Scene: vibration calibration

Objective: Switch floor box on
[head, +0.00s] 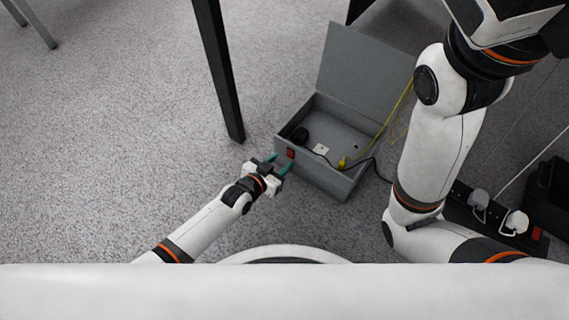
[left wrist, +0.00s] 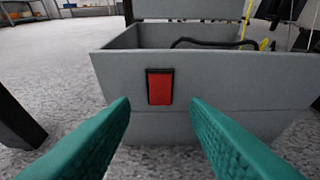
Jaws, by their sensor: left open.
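The grey floor box (head: 325,184) stands on the carpet with its lid (head: 365,80) raised. A red rocker switch (head: 290,153) in a black frame sits on its near side wall. In the left wrist view the red switch (left wrist: 160,87) is upright on the grey wall, straight ahead between my fingers. My left gripper (head: 278,164) is open and empty, with teal fingertips close in front of the switch. I cannot tell whether a fingertip touches the wall. My right arm shows at the right of the head view, but its gripper is out of view.
A black table leg (head: 220,75) stands just left of the box. Black and yellow cables (head: 400,105) run out of the box. A power strip with plugs (head: 490,210) lies at the right. The carpet (head: 120,120) at the left is clear.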

